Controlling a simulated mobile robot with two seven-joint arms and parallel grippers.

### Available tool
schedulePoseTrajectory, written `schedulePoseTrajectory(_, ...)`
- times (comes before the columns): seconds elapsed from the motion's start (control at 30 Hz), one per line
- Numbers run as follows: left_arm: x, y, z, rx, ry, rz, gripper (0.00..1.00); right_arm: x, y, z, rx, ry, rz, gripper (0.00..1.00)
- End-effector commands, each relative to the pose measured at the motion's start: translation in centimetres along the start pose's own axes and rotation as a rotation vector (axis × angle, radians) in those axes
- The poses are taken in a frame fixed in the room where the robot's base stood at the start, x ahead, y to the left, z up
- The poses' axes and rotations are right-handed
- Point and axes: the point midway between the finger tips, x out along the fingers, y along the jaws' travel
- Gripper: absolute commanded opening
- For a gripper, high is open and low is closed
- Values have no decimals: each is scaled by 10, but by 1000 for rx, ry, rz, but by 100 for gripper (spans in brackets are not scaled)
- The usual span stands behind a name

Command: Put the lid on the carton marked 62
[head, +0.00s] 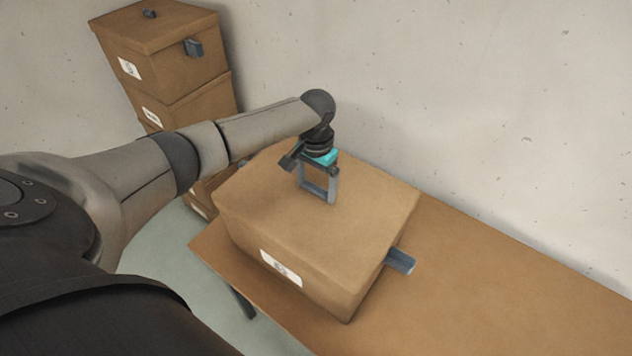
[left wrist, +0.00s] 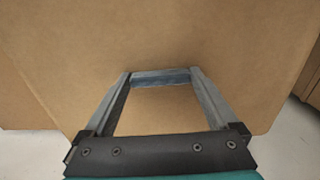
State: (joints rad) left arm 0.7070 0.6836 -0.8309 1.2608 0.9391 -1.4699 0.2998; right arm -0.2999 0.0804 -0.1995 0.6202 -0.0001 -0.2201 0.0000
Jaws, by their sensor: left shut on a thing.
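A brown carton (head: 330,288) stands on the table, with a white label (head: 281,268) on its front whose mark is too blurred to read. A brown lid (head: 270,205) covers its top; I cannot tell whether it sits fully down. A grey handle (head: 400,261) sticks out of the carton's right side. My left gripper (head: 318,196) points down at the lid, near its far side. It is shut on the lid's grey knob (left wrist: 160,77), which shows between the fingertips in the left wrist view. My right gripper is not in view.
A stack of closed brown cartons (head: 190,75) with labels stands at the back left by the wall (head: 430,80). The brown table (head: 500,275) is clear to the right of the carton. Its left edge is close to the carton.

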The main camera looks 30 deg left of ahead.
Motion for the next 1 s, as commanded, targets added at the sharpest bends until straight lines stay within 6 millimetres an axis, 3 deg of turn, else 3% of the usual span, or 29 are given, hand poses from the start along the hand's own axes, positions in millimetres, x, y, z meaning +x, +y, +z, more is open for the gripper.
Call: schedulePoseTrajectory(1.0,3,-1,0,1,0,0,28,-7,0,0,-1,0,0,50)
